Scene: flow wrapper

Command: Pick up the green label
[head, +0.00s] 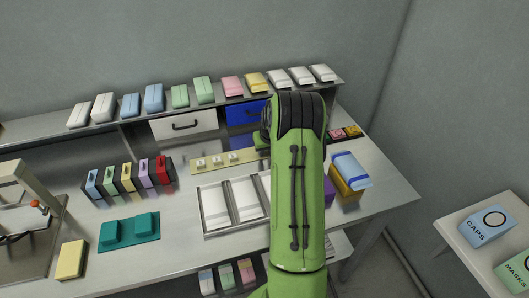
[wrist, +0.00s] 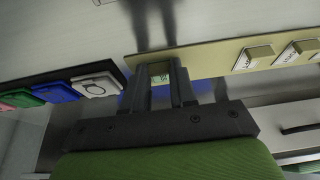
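A small pale tile with a green face and dark print, the green label (wrist: 160,76), shows between my fingers in the wrist view. My gripper (wrist: 161,74) has its two dark fingers close together, one on each side of it, and looks shut on it. The label is still at the end of the cream strip (wrist: 207,62), and I cannot tell whether it touches the strip. In the head view my green arm hides the gripper's fingers and the label. The cream strip (head: 246,157) shows left of the arm.
Other label tiles (wrist: 253,57) stand on the strip beside my gripper. Coloured pads, one blue (wrist: 61,92), lie on the other side. A metal tray (head: 231,207) lies in front.

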